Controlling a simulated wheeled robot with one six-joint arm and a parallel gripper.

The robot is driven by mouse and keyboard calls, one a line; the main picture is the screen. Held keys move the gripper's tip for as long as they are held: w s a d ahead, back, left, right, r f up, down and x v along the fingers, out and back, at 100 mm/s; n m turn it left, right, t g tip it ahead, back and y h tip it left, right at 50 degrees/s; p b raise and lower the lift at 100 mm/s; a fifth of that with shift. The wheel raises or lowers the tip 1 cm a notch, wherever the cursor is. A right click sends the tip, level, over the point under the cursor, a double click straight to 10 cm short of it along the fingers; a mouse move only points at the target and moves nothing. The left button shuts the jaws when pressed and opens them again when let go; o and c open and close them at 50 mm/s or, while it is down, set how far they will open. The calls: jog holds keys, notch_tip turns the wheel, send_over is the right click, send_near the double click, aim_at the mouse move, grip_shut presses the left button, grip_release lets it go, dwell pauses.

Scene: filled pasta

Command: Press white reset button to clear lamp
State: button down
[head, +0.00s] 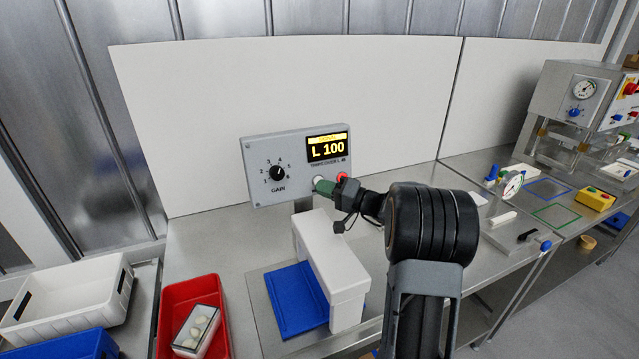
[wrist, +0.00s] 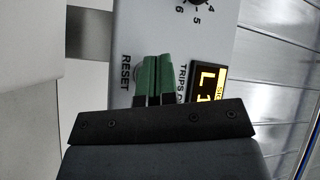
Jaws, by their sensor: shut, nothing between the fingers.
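A grey control panel (head: 262,150) stands upright with a GAIN dial (head: 278,173) and a display (head: 328,147) reading L 100. A white button (head: 318,179) sits low on the panel, partly covered by my gripper. A red lamp (head: 343,177) shows just right of it; I cannot tell surely whether it is lit. My gripper (head: 322,187) has its green fingertips together, empty, right in front of the white button. In the wrist view the shut fingers (wrist: 157,70) lie between the RESET label (wrist: 126,73) and the TRIPS text. Contact with the button cannot be told.
A white block-shaped housing (head: 330,262) and blue tray (head: 292,300) stand below the panel. A red bin (head: 178,298) holds a clear-lidded box. A white crate (head: 70,290) is at left. A gauge press (head: 580,95) and yellow button box (head: 595,198) are far right.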

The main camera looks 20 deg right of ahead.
jog(key=shift+w+f+b, duration=0.1)
jog(key=shift+w+b, duration=0.3)
jog(key=shift+b, duration=0.1)
dwell(0.3)
jog(key=shift+s, duration=0.1)
dwell(0.3)
jog(key=shift+s+b, duration=0.6)
jog(key=shift+s, duration=0.1)
jog(key=shift+s+r+b, duration=0.2)
jog(key=shift+s+b, duration=0.2)
jog(key=shift+s, duration=0.15)
jog(key=shift+s+r+b, duration=0.2)
jog(key=shift+s+b, duration=0.2)
jog(key=shift+s, duration=0.55)
jog(key=shift+s+r+b, duration=0.15)
jog(key=shift+s+b, duration=0.25)
jog(key=shift+s, duration=0.55)
